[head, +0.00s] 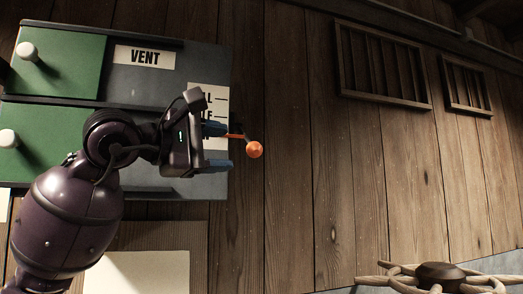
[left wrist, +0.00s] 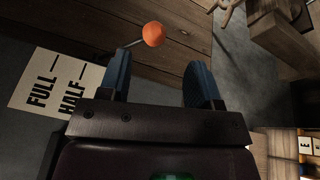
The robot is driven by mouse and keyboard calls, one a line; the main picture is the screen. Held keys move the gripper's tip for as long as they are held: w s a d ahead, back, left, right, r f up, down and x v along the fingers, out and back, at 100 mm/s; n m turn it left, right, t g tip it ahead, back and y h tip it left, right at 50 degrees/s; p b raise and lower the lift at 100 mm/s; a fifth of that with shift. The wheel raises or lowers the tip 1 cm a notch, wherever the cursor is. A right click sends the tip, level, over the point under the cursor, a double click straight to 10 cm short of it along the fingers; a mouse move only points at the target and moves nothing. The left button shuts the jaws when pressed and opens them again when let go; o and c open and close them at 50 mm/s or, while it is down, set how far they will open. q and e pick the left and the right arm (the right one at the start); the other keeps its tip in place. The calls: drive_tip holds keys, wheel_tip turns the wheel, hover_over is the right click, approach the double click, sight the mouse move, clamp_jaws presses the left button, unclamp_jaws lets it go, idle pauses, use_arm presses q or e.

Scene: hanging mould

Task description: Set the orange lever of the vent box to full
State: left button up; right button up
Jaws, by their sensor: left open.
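The vent box (head: 170,75) is a grey panel on the plank wall at upper left, marked VENT. Its orange lever, ending in a ball (head: 254,149), sticks out at the right edge, below the HALF line of the scale label (head: 217,93). The label's left part and lower end are hidden by my gripper; FULL and HALF read in the left wrist view (left wrist: 52,92). My left gripper (head: 219,148) is open, its blue fingers just short of the ball. In the left wrist view the ball (left wrist: 153,34) shows beyond and between the fingertips (left wrist: 159,62), apart from both.
Green panels with white knobs (head: 28,51) lie left of the scale. Two slatted wooden grilles (head: 383,65) are on the wall at upper right. A spoked handwheel (head: 438,276) stands at lower right. The wall right of the lever is clear.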

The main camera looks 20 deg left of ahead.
sight(249, 148)
use_arm(q)
drive_tip(key=p+x, duration=0.1)
drive_tip(key=x, duration=0.5)
drive_tip(key=p+x, duration=0.1)
drive_tip(key=x, duration=0.2)
drive_tip(key=shift+w+a+r+p, duration=0.15)
drive_tip(key=shift+w+r+p, duration=0.1)
drive_tip(key=shift+r+p, duration=0.1)
drive_tip(key=shift+w, duration=0.3)
drive_tip(key=shift+w+d, duration=0.25)
drive_tip(key=shift+d, duration=0.05)
